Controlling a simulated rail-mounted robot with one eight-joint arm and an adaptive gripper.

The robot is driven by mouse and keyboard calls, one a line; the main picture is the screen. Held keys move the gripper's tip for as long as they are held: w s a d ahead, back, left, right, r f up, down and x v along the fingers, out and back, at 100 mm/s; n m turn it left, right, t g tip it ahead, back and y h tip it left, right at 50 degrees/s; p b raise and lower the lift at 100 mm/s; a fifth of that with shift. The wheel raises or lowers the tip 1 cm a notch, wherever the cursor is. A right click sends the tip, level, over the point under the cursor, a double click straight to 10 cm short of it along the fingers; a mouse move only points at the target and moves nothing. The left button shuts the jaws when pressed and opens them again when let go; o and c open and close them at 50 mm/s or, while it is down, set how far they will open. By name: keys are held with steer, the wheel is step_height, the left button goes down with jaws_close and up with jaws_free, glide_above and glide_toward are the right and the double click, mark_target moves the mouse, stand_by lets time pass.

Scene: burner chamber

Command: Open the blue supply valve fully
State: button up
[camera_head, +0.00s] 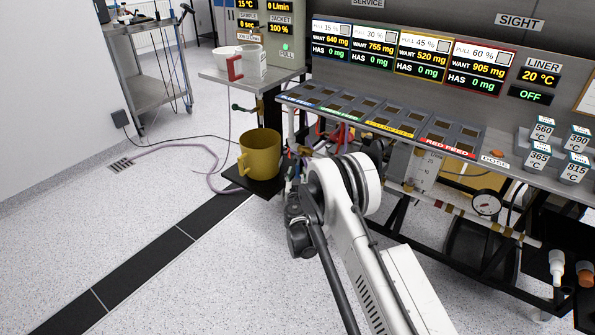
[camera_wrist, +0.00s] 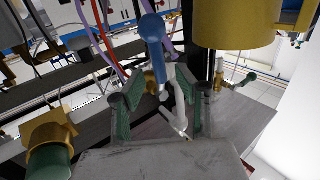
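The blue supply valve's handle (camera_wrist: 155,48), a blue lever with a rounded knob, shows in the upper middle of the wrist view. Its lower end reaches down between the fingers of my gripper (camera_wrist: 155,97). The two green-padded fingers stand apart, one on each side of the lever, with gaps visible; I see no clear contact. The valve body is largely hidden. In the head view my arm covers the area beneath the feed shelf, and neither the blue handle nor the fingertips can be made out there.
A large yellow mug (camera_head: 262,155) stands on a low black platform; it also hangs into the wrist view (camera_wrist: 236,22). A brass fitting with a green knob (camera_wrist: 50,158) is at lower left. Coloured hoses (camera_wrist: 100,40) run behind the lever. Open floor (camera_head: 130,240) lies left.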

mark_target(298, 169)
steer(key=shift+w+a+b, duration=0.1)
steer(key=shift+w+b, duration=0.2)
steer(key=shift+w, duration=1.3)
jaws_close()
